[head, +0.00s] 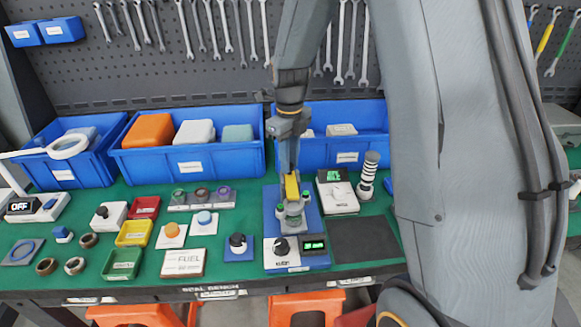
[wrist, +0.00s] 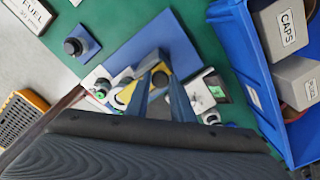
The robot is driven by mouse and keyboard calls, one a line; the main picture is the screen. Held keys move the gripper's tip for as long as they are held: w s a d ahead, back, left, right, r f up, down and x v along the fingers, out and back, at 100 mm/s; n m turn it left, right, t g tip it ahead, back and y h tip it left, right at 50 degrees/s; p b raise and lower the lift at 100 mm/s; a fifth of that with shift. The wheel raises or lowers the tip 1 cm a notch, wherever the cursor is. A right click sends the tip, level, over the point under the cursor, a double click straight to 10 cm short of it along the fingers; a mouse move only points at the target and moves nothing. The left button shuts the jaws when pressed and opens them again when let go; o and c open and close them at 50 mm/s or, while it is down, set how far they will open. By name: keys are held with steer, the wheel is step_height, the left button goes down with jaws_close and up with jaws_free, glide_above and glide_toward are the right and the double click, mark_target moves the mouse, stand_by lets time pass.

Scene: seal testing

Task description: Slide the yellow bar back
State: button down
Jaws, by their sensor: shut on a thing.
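The yellow bar (head: 292,187) sits at the top of the blue-based test rig (head: 313,264), between two green-capped posts, above a grey round part. My gripper (head: 290,171) comes down from above and is shut on the bar. In the wrist view, my gripper (wrist: 155,75) reaches over the rig, and yellow shows around the fingertips. The fingers hide part of the bar, so its full length cannot be told. The rig has a black knob (head: 281,246) and a small display with green digits (head: 314,245) at its front.
A white scale (head: 338,196) and a striped column (head: 369,172) stand close on the right. A dark mat (head: 364,239) lies at front right. Blue bins (head: 188,158) line the back. A black-knobbed blue block (head: 238,246) is just left. My arm covers the right side.

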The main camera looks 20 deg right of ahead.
steer(key=w, duration=0.4)
steer(key=shift+w+d+r+b, duration=0.1)
steer(key=shift+w+d+b, duration=0.1)
steer(key=shift+d+b, duration=0.15)
steer(key=c, duration=1.5)
jaws_free()
steer(key=shift+w, duration=0.1)
steer(key=shift+c, duration=0.2)
step_height(320, 180, up, 8)
steer(key=b, duration=0.2)
